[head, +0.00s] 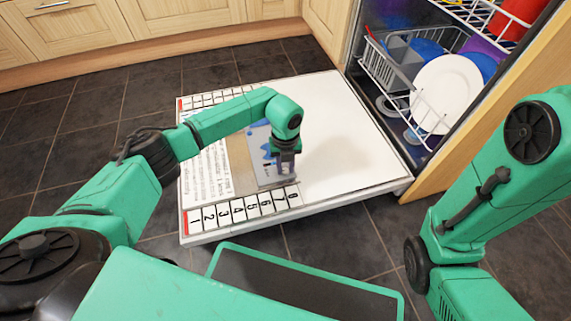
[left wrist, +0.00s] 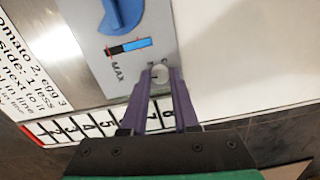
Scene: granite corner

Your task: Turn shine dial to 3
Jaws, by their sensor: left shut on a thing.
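A small round pale dial (left wrist: 160,74) sits on a grey-blue panel (left wrist: 98,58) of the open dishwasher door; I take it for the shine dial. My left gripper (left wrist: 160,78) is shut on it, with purple fingers on both sides. Small marks around the dial are too blurred to read, so its setting cannot be told. In the head view my left gripper (head: 283,168) points down at the panel (head: 258,143), and it hides the dial. My right arm is at the right, but its gripper is out of view.
A larger blue dial (left wrist: 122,14) and a blue-black bar marked MAX (left wrist: 130,46) are close by. A numbered strip (head: 237,210) runs along the door's near edge. The white door (head: 345,130) is bare to the right. Dishes fill the rack (head: 385,75) behind.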

